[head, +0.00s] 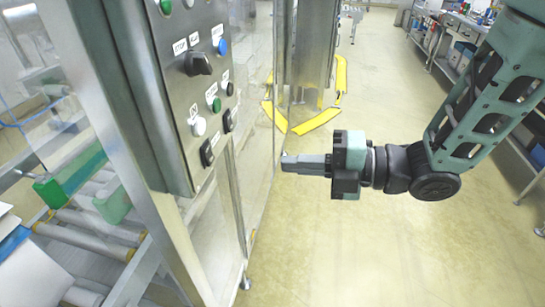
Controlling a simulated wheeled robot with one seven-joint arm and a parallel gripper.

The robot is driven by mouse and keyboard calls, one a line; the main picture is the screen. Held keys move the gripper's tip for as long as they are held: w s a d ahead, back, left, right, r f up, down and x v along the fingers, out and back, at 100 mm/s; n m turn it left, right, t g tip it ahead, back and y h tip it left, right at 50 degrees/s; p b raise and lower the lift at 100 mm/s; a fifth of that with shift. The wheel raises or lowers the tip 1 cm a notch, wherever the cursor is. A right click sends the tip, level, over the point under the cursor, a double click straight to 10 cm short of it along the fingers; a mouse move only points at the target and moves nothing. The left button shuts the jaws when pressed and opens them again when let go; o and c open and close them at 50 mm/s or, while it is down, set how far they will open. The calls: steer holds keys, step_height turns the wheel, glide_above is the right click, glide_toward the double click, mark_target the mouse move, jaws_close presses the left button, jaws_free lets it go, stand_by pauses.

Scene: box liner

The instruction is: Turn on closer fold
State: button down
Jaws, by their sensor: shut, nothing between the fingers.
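A grey metal control panel (150,130) stands at the left of the head view. It carries a black rotary knob (198,64), a blue button (222,47), a green button (214,104), a white button (197,126) and two black switches (207,153) near its lower edge, the other one (229,120) higher up. White labels sit beside them, too small to read surely, so I cannot tell which control is for the closer fold. My gripper (284,163) is shut and empty. It points left toward the machine, right of the panel and apart from it.
Clear panels and a metal frame (236,195) lie below and behind the control panel. Rollers (90,240) show at lower left. Yellow guards (318,122) surround a steel column behind my gripper. Shelving (455,45) stands at the right. The floor (350,250) below my arm is free.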

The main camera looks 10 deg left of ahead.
steer(key=p, duration=0.5)
glide_toward(213, 160)
steer(key=a, duration=0.5)
steer(key=shift+a, duration=0.15)
steer(key=shift+w+a+f, duration=0.1)
steer(key=shift+a+f, duration=0.2)
steer(key=shift+a, duration=0.45)
steer(key=shift+w+a+f+b, duration=0.1)
steer(key=shift+a+b, duration=0.1)
steer(key=shift+b, duration=0.65)
